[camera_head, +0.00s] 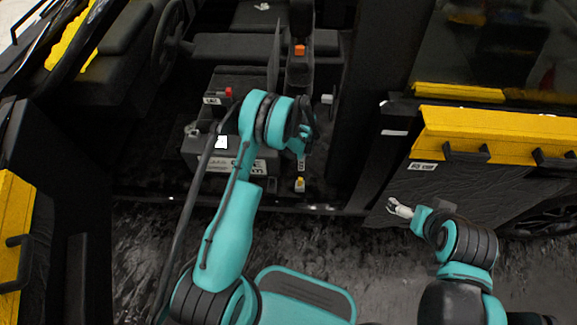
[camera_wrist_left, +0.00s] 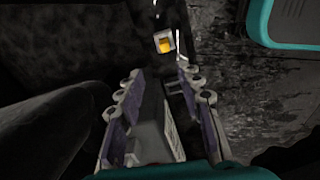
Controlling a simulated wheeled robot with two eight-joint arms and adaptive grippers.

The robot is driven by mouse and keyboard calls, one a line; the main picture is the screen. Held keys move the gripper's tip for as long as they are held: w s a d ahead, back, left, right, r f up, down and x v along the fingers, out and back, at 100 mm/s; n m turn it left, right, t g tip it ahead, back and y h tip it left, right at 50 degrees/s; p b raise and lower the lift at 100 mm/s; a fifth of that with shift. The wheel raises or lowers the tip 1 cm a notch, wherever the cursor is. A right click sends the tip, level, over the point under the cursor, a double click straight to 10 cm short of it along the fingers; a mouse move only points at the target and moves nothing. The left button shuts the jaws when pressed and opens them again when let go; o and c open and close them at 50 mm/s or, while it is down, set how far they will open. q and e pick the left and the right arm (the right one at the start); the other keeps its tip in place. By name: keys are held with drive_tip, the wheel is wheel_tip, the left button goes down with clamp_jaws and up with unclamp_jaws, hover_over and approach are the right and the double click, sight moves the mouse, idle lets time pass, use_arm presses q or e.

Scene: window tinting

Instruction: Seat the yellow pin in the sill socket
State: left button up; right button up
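A yellow piece (camera_head: 300,181), which looks like the pin, shows at the door sill in the head view, with a pale block at its base. In the left wrist view the yellow piece (camera_wrist_left: 166,44) shows inside a pale square frame (camera_wrist_left: 157,36), which looks like the socket; how deep it sits I cannot tell. My left gripper (camera_head: 302,160) is just above it, pointing down. In the wrist view the left fingers (camera_wrist_left: 158,95) are apart, with a grey labelled block (camera_wrist_left: 153,132) between them, not clearly gripped. My right gripper (camera_head: 398,208) is away to the right by the door.
A dark box with a red knob (camera_head: 228,92) and a labelled box (camera_head: 247,166) stand inside the cab, left of my left gripper. An orange-topped lever (camera_head: 299,50) stands behind. The yellow-trimmed door (camera_head: 490,137) is at right. The ground before the sill is clear.

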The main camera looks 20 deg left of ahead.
use_arm(q)
drive_tip(key=s+r+m+t, duration=0.2)
drive_tip(key=s+r+m, duration=0.15)
drive_tip(key=r, duration=0.95)
drive_tip(key=s+r+m+t, duration=0.15)
drive_tip(key=r+m, duration=0.35)
drive_tip(key=r, duration=0.8)
drive_tip(key=s+r+m+t, duration=0.1)
drive_tip(key=s+r+m, duration=0.3)
drive_tip(key=s, duration=0.6)
drive_tip(key=s+r+m+t, duration=0.2)
drive_tip(key=s+r+m, duration=0.3)
drive_tip(key=s, duration=0.6)
drive_tip(key=m, duration=0.2)
drive_tip(key=shift+s+r+m, duration=0.2)
drive_tip(key=shift+r+m, duration=0.05)
drive_tip(key=shift+m, duration=0.1)
drive_tip(key=shift+a+t, duration=0.15)
drive_tip(key=shift+t, duration=0.1)
